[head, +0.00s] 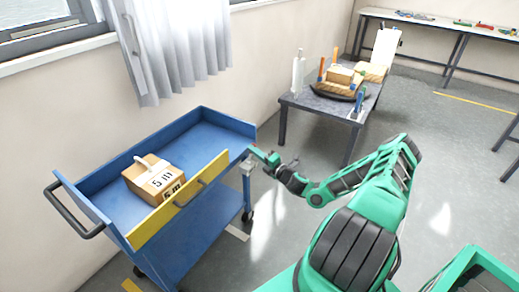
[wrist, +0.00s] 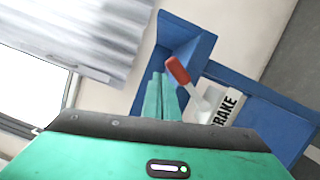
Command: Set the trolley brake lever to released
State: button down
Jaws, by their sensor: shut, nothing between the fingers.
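The blue trolley (head: 192,137) stands at the left by the wall. Its brake lever, with a red handle (wrist: 178,70) and a pale shaft (wrist: 192,98), rises beside a white BRAKE label (wrist: 226,108) in the wrist view. My gripper (wrist: 160,82) is shut and empty, its green fingers just left of the lever. A small gap or light contact between fingers and lever cannot be told apart. In the head view my gripper (head: 258,153) is at the trolley's right end, where the lever is too small to make out clearly.
A cardboard box (head: 152,180) marked 5 m sits in the trolley's tray. A yellow panel (head: 180,205) runs along its near side, and a dark handle (head: 72,215) sticks out at its left end. A table (head: 310,103) with wooden parts stands behind.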

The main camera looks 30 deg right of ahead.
jog(key=shift+a, duration=0.1)
jog(key=s+a+r, duration=0.1)
jog(key=s+r, duration=0.2)
jog(key=s, duration=0.8)
dwell(0.4)
